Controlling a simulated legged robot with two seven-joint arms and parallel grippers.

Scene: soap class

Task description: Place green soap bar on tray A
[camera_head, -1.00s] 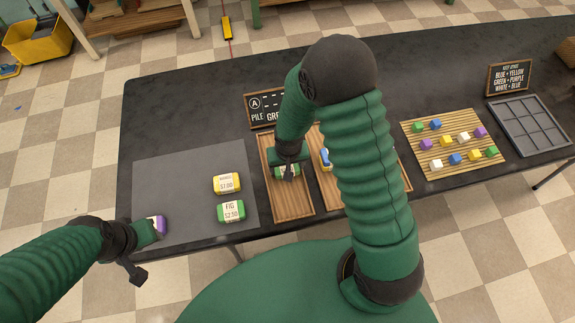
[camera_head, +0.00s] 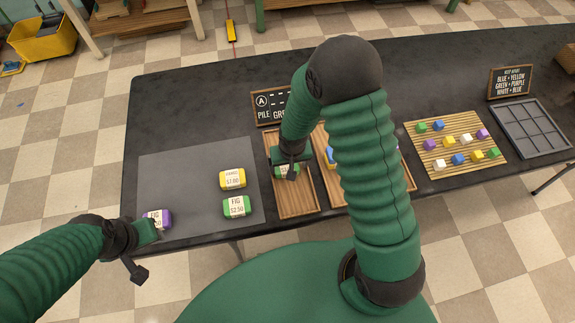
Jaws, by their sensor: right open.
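Tray A is the left wooden tray (camera_head: 299,203), in front of the sign marked A (camera_head: 268,106). A green soap bar (camera_head: 282,171) with a pale label lies in its upper part, partly hidden by my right gripper (camera_head: 290,171). That gripper is open, right at the bar; whether its fingers touch the bar is unclear. Another green bar, labelled FIG (camera_head: 237,207), lies on the grey mat (camera_head: 185,178) below a yellow bar (camera_head: 232,178). A purple-ended FIG bar (camera_head: 157,218) lies at the mat's lower left, beside my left gripper (camera_head: 150,238), whose fingers are unclear.
A second wooden tray (camera_head: 323,162) holds something blue, mostly hidden behind my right arm. A slatted board (camera_head: 461,163) with several coloured cubes and a dark grid tray (camera_head: 526,132) stand at the right. The black table is clear behind the mat.

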